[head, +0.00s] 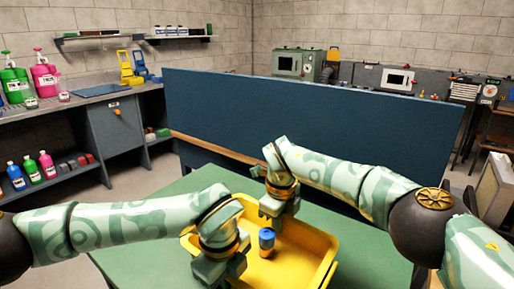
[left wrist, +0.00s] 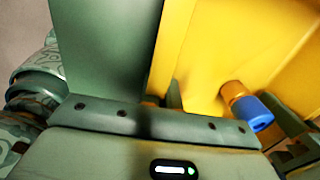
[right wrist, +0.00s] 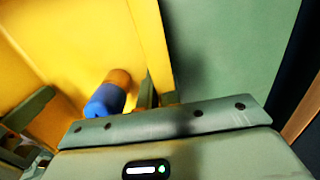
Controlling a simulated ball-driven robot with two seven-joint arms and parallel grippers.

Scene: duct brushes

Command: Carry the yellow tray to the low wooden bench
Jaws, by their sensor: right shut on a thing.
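The yellow tray (head: 322,247) is over the green table (head: 130,222), close in front of me. I cannot tell whether it touches the table. My right gripper (head: 275,212) is shut on its far wall (right wrist: 152,45). My left gripper (head: 222,268) is shut on its near left wall (left wrist: 172,45); one finger shows inside the wall and the other is hidden. A blue and orange cylinder (head: 267,240) stands in the tray between the grippers. A wooden strip (head: 215,147) shows beyond the table; I cannot tell whether it is the low bench.
A tall blue partition (head: 310,115) stands behind the table and blocks the floor beyond. A workbench (head: 85,105) with bottles runs along the left wall. Bare floor (head: 98,190) shows left of the table. A grey panel (head: 497,190) stands at the right.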

